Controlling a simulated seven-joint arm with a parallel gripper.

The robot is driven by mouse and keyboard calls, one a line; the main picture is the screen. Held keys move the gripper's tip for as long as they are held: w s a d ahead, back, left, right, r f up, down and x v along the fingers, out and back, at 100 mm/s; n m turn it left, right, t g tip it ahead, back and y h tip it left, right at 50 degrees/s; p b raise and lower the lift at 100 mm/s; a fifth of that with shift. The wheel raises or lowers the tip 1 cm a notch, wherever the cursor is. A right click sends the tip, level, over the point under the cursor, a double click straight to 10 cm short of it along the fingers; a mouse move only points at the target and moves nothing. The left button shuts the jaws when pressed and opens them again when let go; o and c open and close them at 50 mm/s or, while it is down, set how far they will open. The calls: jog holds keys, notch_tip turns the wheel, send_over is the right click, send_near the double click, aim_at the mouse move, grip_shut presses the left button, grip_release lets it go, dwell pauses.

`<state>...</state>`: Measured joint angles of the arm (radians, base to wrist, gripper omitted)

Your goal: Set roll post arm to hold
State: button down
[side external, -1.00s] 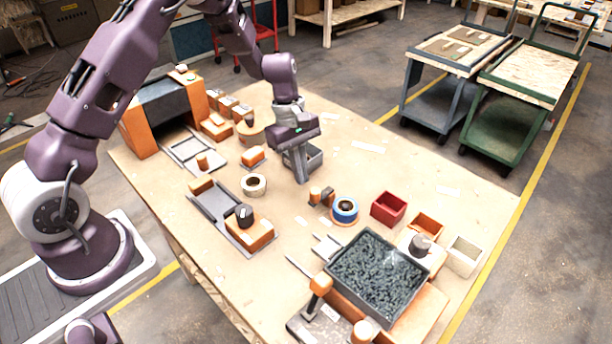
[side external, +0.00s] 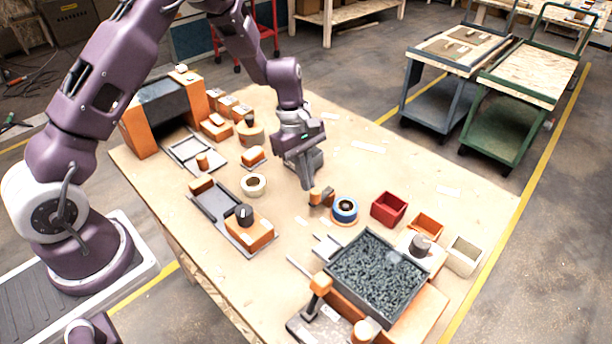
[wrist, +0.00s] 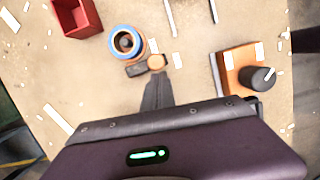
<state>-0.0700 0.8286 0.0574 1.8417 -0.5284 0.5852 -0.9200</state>
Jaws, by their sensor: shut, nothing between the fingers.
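A blue-rimmed roll (side external: 345,209) sits on a round orange base on the table; it also shows in the wrist view (wrist: 125,42). Beside it is a small dark arm (wrist: 137,70) with an orange knob (wrist: 156,62) at its end. In the side view the orange knob (side external: 315,195) stands just left of the roll. My gripper (side external: 307,187) is shut and empty, pointing down. Its fingertips (wrist: 158,78) are right at the knob; I cannot tell whether they touch it. The fingers and the knob partly overlap in the side view.
A red bin (side external: 388,209) stands right of the roll. A dark tray of gravel-like bits (side external: 330,265) lies in front. A pale ring (side external: 253,185) and an orange block with a black knob (side external: 250,235) lie to the left. Bare table surrounds the roll.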

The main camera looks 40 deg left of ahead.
aim_at(316, 193)
jog(key=shift+s+d+n, duration=0.1)
jog(key=shift+n, duration=0.2)
jog(key=d+n, duration=0.1)
jog(key=n, duration=0.1)
jog(key=d+n+t, duration=0.1)
jog(key=n, duration=0.1)
jog(key=d+n, duration=0.1)
jog(key=n, duration=0.2)
jog(key=shift+s+d+t, duration=0.15)
jog(key=shift+s+t, duration=0.25)
jog(key=d+n, duration=0.1)
jog(key=n, duration=0.1)
jog(key=w+d+n+y, duration=0.1)
jog(key=n, duration=0.1)
jog(key=d+n+t, duration=0.1)
jog(key=n, duration=0.1)
jog(key=shift+w+n+y, duration=0.15)
jog(key=shift+n+y, duration=0.25)
jog(key=shift+w+a, duration=0.1)
jog(key=shift+w+a, duration=0.4)
jog(key=shift+a, duration=0.15)
